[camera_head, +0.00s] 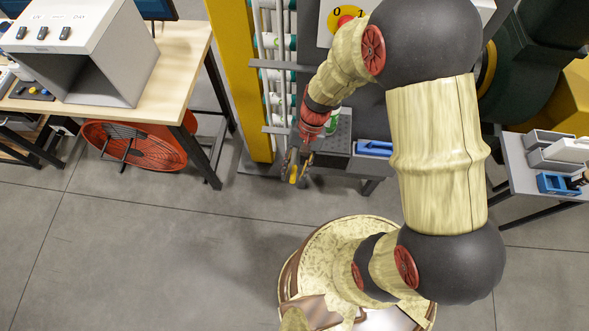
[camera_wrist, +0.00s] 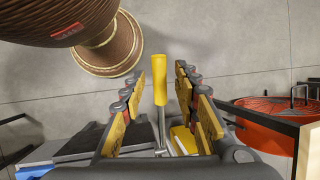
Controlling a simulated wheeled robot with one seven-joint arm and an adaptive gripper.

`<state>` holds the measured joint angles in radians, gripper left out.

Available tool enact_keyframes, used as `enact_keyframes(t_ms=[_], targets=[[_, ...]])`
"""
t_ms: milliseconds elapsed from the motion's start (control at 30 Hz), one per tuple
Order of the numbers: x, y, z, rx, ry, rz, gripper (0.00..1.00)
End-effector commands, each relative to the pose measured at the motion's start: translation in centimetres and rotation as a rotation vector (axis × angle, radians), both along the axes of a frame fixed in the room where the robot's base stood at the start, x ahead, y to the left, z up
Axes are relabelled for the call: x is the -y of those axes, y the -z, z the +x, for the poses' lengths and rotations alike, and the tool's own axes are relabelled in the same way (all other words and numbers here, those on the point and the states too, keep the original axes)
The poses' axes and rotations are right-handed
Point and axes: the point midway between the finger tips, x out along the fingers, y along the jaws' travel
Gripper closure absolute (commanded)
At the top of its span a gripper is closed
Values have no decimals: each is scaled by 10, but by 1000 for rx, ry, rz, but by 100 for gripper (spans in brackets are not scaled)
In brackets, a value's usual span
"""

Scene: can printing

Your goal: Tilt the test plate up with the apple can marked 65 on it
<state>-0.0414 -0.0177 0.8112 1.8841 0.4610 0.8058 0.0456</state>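The dark test plate (camera_head: 342,134) sits at the front of the machine in the head view. A green and white can (camera_head: 333,122) stands on it, partly hidden behind my arm; its mark is not readable. My gripper (camera_head: 295,172) is low in front of the machine, left of the plate. In the wrist view my gripper (camera_wrist: 160,90) is open, with its yellow-padded fingers on both sides of a yellow handle (camera_wrist: 160,82) on a metal rod. Gaps show between the handle and the fingers. I cannot tell what the rod joins.
A blue tray (camera_head: 375,148) lies right of the plate. A rack of several cans (camera_head: 281,100) stands behind my gripper, beside a yellow post (camera_head: 243,90). A red fan (camera_head: 136,145) is under the wooden table (camera_head: 184,60). A side table (camera_head: 525,172) holds trays. The floor in front is clear.

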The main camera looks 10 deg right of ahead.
Motion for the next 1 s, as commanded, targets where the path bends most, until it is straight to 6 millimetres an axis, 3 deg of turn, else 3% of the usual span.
enact_keyframes(t_ms=[100,633,1000], targets=[[0,0,0,0,0,0,69],[0,0,0,0,0,0,99],[0,0,0,0,0,0,100]])
